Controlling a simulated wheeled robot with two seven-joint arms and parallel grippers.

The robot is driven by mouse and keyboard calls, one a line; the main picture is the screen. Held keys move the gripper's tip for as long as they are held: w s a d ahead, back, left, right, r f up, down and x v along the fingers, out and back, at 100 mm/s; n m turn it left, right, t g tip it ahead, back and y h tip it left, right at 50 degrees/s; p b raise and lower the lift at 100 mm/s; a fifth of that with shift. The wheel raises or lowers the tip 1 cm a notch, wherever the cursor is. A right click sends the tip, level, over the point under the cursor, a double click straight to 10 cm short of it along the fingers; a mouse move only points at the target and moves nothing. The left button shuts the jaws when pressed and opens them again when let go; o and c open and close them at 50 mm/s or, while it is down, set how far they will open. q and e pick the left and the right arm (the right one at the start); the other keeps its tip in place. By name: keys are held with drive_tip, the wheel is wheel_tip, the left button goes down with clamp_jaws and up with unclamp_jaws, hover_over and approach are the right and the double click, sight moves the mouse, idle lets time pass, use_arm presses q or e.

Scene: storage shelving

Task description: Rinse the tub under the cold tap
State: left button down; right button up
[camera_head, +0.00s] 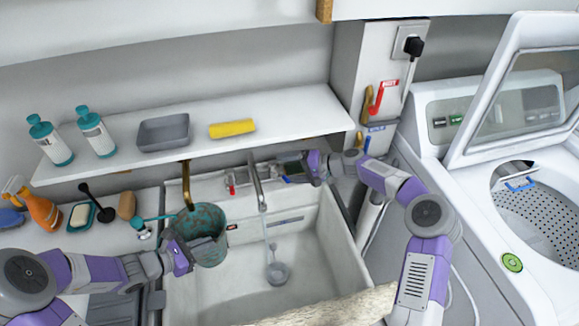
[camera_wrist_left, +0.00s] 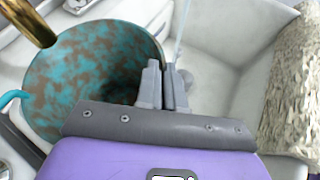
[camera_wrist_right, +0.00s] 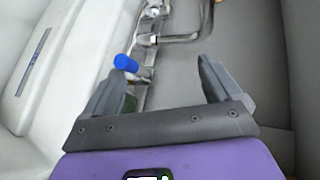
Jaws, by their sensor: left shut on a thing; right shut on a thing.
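The tub (camera_head: 210,250) is teal with brown stains and is held over the left side of the sink (camera_head: 325,245), its open top up. My left gripper (camera_head: 187,252) is shut on its rim; the tub also shows in the left wrist view (camera_wrist_left: 85,75). A silver spout (camera_head: 257,185) stands right of the tub, and a thin water stream (camera_head: 267,230) falls beside the tub toward the drain. My right gripper (camera_head: 300,168) is at the blue-marked cold tap handle (camera_wrist_right: 125,63), shut on it; the exact contact is unclear.
A brass spout (camera_head: 186,185) hangs over the tub. A red-marked handle (camera_head: 230,183) is left of the silver spout. Bottles, a grey tray (camera_head: 164,132) and a yellow sponge (camera_head: 232,128) stand on the shelf above. A washing machine (camera_head: 540,215) is at right.

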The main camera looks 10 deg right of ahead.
drive_tip(key=shift+d+r, duration=0.2)
drive_tip(key=shift+r, duration=0.65)
use_arm(q)
drive_tip(key=shift+r, duration=0.1)
use_arm(e)
drive_tip(key=shift+d, duration=0.3)
drive_tip(key=c, duration=0.5)
use_arm(q)
drive_tip(key=shift+r, duration=0.1)
drive_tip(key=shift+s+r+p, duration=0.1)
drive_tip(key=shift+r+p, duration=0.7)
drive_tip(key=shift+p, duration=0.05)
use_arm(e)
drive_tip(key=f+v, duration=0.1)
drive_tip(key=v, duration=1.1)
drive_tip(key=shift+s+d+f, duration=0.15)
drive_tip(key=shift+d+f, duration=0.15)
drive_tip(key=shift+d, duration=0.2)
